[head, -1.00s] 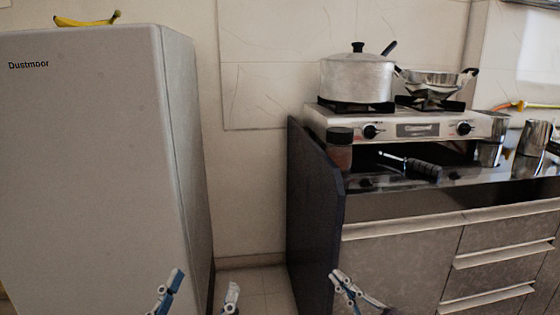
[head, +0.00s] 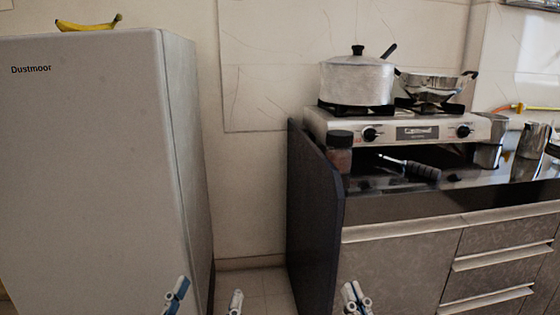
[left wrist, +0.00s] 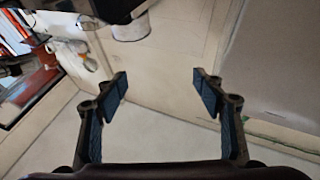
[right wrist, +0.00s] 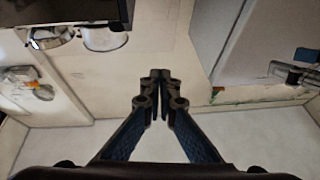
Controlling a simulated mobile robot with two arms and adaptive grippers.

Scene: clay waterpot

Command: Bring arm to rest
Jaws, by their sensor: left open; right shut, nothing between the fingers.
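My left gripper (head: 206,299) shows at the bottom of the head view, its two fingers spread with a gap between them. In the left wrist view it is open and empty (left wrist: 160,92). My right gripper (head: 355,299) is at the bottom of the head view, right of the left one, in front of the counter's left end. In the right wrist view its fingertips meet (right wrist: 161,82) with nothing held. Neither gripper touches anything that I can see. The arms behind the fingers are mostly out of the head view.
A grey fridge (head: 95,170) with a banana (head: 88,25) on top stands left. The counter (head: 400,260) at right bears a stove (head: 395,125) with a pot (head: 357,80) and a pan (head: 434,85). A jar (head: 340,152) stands at its left end. Floor shows between fridge and counter.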

